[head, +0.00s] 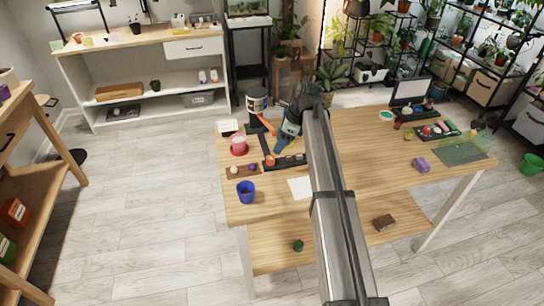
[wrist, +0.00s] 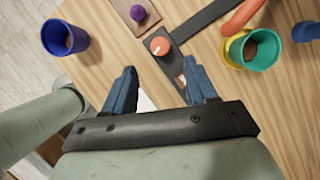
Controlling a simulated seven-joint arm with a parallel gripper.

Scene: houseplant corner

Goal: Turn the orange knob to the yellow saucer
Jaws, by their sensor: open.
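The orange knob (wrist: 159,45) sits on a dark strip on the table, with a small pale mark on its top. It also shows in the head view (head: 270,160). My gripper (wrist: 160,72) is open and empty, its blue fingers apart; the knob appears just beyond the gap between the fingertips, not held. In the wrist view a yellow piece (wrist: 234,47), perhaps the yellow saucer, shows beside and partly behind a teal cup (wrist: 262,48) to the right of the knob. I cannot make it out in the head view, where my arm covers that part.
A blue pot (head: 246,191) stands near the table's left front, and a pink pot (head: 239,146) behind it. A brown board with a purple ball (wrist: 138,13) lies near the knob. An orange curved piece (wrist: 240,17) is close to the teal cup. A white sheet (head: 300,188) lies in front.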

